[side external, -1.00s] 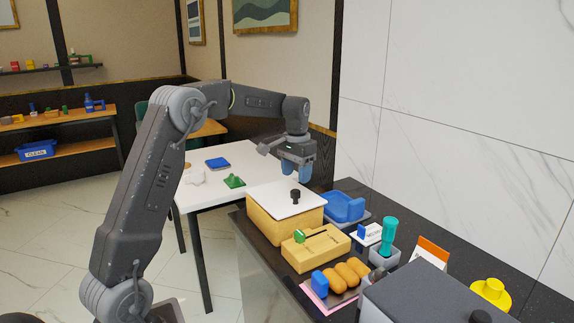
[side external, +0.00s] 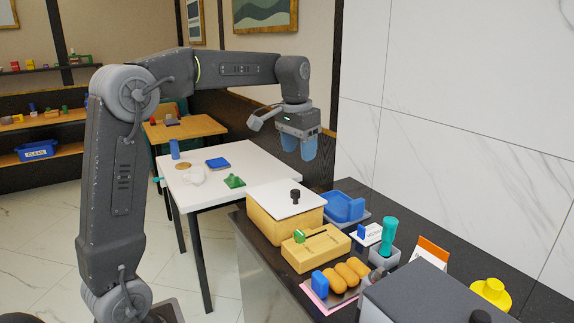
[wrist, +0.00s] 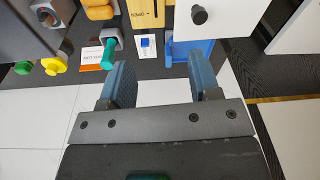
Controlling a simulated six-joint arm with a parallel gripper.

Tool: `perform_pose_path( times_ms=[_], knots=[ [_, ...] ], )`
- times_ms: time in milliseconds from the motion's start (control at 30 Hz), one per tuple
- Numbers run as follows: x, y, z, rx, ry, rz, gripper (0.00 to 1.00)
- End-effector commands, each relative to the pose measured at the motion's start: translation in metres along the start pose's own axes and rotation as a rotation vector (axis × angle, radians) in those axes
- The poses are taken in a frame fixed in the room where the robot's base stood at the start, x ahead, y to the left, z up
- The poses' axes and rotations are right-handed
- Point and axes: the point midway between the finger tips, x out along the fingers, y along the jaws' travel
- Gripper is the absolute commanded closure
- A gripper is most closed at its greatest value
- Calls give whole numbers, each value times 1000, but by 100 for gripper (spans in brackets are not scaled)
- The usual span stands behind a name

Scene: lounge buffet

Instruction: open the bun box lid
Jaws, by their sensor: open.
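The bun box (side external: 262,223) is a tan box on the dark counter. Its flat white lid (side external: 275,200) lies on top, closed as far as I can see, with a black knob (side external: 295,194) standing up from it. In the wrist view the lid (wrist: 235,17) and the knob (wrist: 199,14) show at the top edge. My gripper (side external: 299,147) is open and empty, with blue fingers pointing down. It hangs well above the lid, apart from the knob. In the wrist view the gripper (wrist: 160,80) has nothing between its fingers.
A smaller yellow box (side external: 316,252) with a green piece stands before the bun box. A blue tray (side external: 344,207), a teal-handled tool (side external: 389,235) and several buns (side external: 347,274) are close by. The marble wall (side external: 450,130) rises behind the counter. A white table (side external: 215,190) stands to the left.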

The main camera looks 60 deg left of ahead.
Motion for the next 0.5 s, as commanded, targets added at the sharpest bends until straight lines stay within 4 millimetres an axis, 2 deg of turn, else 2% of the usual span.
perform_pose_path(
  times_ms=[200, 500],
  knots=[
    [-11, 28, 32, 23, 55, -3, 43],
    [-15, 57, 73, 47, 121, 0, 43]
  ],
)
